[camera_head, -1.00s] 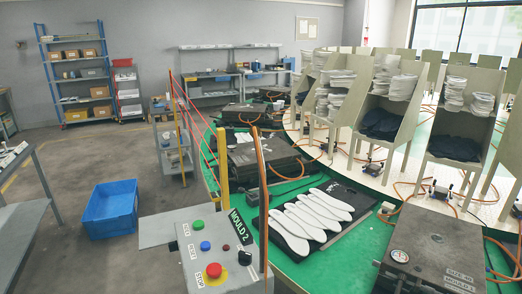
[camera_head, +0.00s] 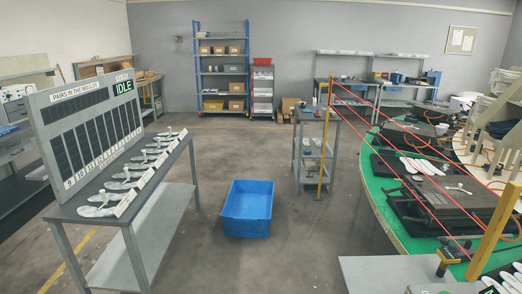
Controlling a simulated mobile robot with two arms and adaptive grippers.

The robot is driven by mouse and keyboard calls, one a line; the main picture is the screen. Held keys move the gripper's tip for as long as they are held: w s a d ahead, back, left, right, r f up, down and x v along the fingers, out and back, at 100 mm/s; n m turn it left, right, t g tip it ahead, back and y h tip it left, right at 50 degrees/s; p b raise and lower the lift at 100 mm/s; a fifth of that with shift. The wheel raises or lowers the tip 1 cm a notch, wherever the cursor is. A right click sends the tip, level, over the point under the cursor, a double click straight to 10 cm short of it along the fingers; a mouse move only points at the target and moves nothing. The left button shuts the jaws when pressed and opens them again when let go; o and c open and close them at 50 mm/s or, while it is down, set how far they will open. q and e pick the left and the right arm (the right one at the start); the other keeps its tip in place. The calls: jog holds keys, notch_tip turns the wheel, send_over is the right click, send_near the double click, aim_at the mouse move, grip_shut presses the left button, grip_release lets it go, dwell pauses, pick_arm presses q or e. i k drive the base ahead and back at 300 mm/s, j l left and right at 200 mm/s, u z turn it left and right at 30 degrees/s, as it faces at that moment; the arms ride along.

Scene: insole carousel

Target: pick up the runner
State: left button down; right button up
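I cannot make out a thing that is clearly the runner. White insole shapes (camera_head: 422,166) lie on a dark open mould on the green carousel (camera_head: 385,215) at the right. More pale insole-like pieces (camera_head: 128,184) lie in a row with small cards on the grey bench (camera_head: 165,178) at the left. Neither of my grippers shows in the head view.
A blue crate (camera_head: 248,205) stands on the floor in the middle. A grey trolley (camera_head: 316,150) stands behind it, to the right. Red lines (camera_head: 400,150) and a yellow post (camera_head: 490,232) edge the carousel. The floor around the crate is clear.

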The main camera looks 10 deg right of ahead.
aim_at(459, 188)
jog(key=i+j+z, duration=0.1)
jog(key=i, duration=0.35)
jog(key=i+j+z, duration=0.1)
jog(key=i, duration=0.35)
jog(key=i+j+z, duration=0.1)
jog(key=i+j, duration=0.25)
jog(key=i+j+z, duration=0.1)
jog(key=i+j, duration=0.15)
jog(key=i, duration=0.25)
jog(key=i+z, duration=0.35)
jog(key=z, duration=0.15)
jog(key=i+j+z, duration=0.25)
jog(key=z, duration=0.2)
jog(key=i+j+z, duration=0.35)
jog(key=z, duration=0.15)
jog(key=i+j+z, duration=0.3)
jog(key=j+z, duration=0.2)
